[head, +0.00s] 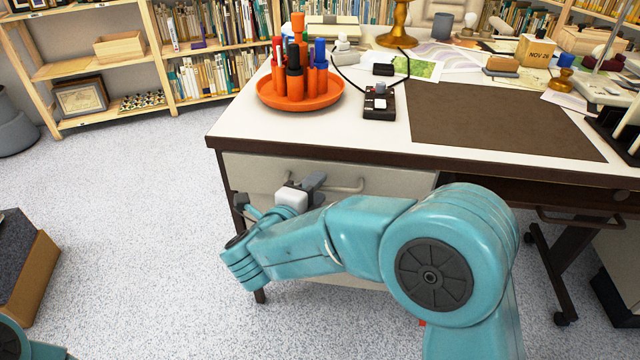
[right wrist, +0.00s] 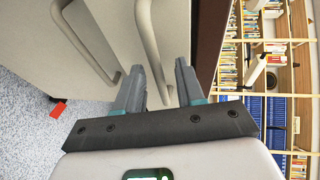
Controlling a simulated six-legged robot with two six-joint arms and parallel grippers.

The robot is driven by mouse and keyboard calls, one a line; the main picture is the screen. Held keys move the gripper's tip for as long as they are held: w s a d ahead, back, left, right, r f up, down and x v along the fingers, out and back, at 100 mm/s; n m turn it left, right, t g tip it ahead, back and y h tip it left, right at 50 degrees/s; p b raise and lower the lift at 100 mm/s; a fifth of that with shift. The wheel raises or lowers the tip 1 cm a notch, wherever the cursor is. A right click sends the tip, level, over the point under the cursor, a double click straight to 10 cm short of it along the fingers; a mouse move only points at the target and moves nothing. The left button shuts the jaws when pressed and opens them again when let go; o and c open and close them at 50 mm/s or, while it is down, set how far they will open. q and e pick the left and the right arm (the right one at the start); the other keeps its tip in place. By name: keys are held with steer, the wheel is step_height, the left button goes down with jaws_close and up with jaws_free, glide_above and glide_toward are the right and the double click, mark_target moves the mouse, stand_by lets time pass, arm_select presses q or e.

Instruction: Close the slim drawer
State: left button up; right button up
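The slim drawer (head: 262,172) is the pale top drawer under the left part of the desk, with a grey bar handle (head: 345,186). I cannot tell how far it stands out. My right gripper (head: 314,182) is at the left part of this handle, partly hidden by its own wrist. In the right wrist view, the right gripper's (right wrist: 160,72) two grey fingers are apart, with the handle (right wrist: 148,38) running between them. Whether they touch it is unclear. My left gripper is out of view; only a bit of teal arm shows at the lower left.
The desk (head: 235,130) has a dark overhanging edge above the drawer. Another handle (right wrist: 85,40) shows on the front below.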

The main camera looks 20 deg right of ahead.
steer(key=shift+w+d+f, duration=0.15)
steer(key=shift+w+f, duration=0.05)
